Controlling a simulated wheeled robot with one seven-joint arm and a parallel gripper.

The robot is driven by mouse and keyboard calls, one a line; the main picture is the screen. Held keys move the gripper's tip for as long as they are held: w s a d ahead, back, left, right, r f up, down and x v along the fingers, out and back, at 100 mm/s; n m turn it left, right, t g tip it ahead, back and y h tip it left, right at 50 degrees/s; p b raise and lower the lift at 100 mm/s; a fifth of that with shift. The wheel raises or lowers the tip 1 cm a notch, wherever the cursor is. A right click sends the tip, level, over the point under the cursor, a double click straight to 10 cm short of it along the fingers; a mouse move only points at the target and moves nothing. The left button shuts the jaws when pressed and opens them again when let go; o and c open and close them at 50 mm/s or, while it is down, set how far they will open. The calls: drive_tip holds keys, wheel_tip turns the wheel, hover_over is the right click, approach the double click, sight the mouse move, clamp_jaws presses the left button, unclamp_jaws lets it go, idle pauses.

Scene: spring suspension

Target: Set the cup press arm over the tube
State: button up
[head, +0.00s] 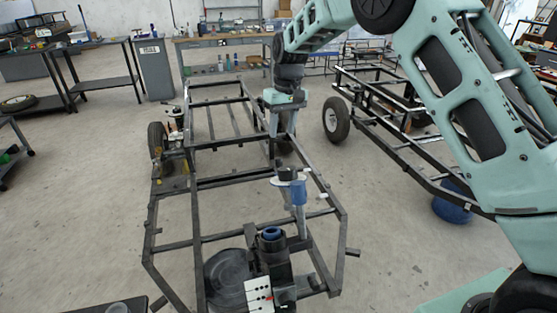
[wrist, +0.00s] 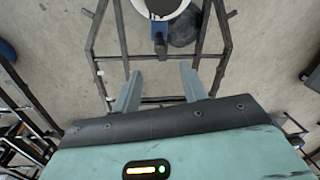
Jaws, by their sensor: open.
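A dark upright tube with a blue ring on top (head: 271,234) stands at the near end of the metal frame. My gripper (head: 282,134) hangs above the frame, farther back than these parts, fingers down, open and empty. In the wrist view my gripper (wrist: 161,70) shows parted fingers with nothing between them.
The dark tubular frame (head: 195,240) fills the middle of the floor. A grey disc (head: 228,278) and a white-labelled block (head: 259,294) are beside the tube. A second wheeled frame (head: 400,150) stands at right.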

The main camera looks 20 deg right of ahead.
sight(279, 159)
drive_tip(key=f, duration=0.4)
drive_tip(key=f+p, duration=0.1)
drive_tip(key=f, duration=0.3)
drive_tip(key=a+f+p, duration=0.1)
drive_tip(key=f, duration=0.2)
drive_tip(key=shift+s+a+f, duration=0.1)
drive_tip(key=shift+s+f, duration=0.05)
drive_tip(key=shift+f, duration=0.25)
clamp_jaws()
